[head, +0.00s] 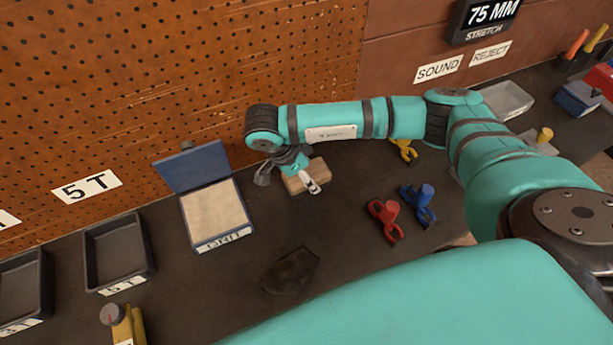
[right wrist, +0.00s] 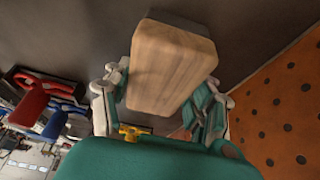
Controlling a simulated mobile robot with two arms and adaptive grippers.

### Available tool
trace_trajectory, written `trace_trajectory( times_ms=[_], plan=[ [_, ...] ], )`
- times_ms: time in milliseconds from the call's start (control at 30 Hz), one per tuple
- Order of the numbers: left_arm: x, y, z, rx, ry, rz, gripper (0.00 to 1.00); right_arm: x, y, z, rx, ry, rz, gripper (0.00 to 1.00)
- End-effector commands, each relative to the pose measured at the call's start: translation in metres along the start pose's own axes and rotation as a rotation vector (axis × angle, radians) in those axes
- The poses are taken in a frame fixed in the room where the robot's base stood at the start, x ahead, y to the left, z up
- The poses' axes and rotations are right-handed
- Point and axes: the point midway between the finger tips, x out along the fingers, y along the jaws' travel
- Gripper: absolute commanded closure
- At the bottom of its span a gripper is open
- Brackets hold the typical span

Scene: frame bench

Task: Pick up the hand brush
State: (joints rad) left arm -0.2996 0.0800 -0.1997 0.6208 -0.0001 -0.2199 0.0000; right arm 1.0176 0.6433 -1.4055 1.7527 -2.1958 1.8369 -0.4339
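The hand brush (head: 299,181) is a light wooden block on the dark bench, just right of the open grit box. In the right wrist view its wooden back (right wrist: 170,68) fills the middle, with a dark part showing behind its far end. My right gripper (head: 288,180) is at the brush, with its fingers spread. In the right wrist view the fingers (right wrist: 160,95) stand on either side of the block, and I see no firm grip. The gripper hides part of the brush. My left gripper is out of view.
The grit box (head: 233,237) with a raised blue lid stands left of the brush. Red (head: 384,218) and blue (head: 418,206) clamps lie to the right, and a yellow clamp (head: 404,149) behind. A dark object (head: 290,271) lies in front. The pegboard (head: 180,80) rises close behind.

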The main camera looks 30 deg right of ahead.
Motion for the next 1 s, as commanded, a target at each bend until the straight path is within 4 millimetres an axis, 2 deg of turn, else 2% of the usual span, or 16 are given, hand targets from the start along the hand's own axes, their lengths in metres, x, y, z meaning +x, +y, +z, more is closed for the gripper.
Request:
trace_trajectory(
  times_ms=[33, 200, 467, 667, 700, 900, 933, 1000],
  plan=[
    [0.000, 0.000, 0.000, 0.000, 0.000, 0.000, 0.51, 0.000, 0.000, 0.000, 0.000, 0.000, 0.000, 0.60],
    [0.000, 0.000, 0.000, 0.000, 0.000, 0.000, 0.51, 0.000, 0.000, 0.000, 0.000, 0.000, 0.000, 0.81],
    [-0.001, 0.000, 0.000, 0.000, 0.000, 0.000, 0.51, -0.001, 0.000, 0.000, 0.000, 0.000, 0.000, 0.81],
    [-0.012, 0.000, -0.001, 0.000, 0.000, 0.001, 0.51, -0.009, 0.000, -0.003, 0.000, -0.001, 0.000, 0.81],
    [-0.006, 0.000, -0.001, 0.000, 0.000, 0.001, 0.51, -0.009, -0.001, -0.004, 0.001, -0.002, -0.003, 0.81],
    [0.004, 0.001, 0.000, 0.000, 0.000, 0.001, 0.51, -0.034, -0.002, -0.014, 0.001, -0.001, -0.005, 0.81],
    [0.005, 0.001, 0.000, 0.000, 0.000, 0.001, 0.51, -0.038, -0.001, -0.016, 0.000, -0.002, -0.005, 0.81],
    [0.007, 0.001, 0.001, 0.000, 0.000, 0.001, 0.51, -0.038, 0.017, -0.010, -0.007, -0.002, 0.000, 0.81]
  ],
)
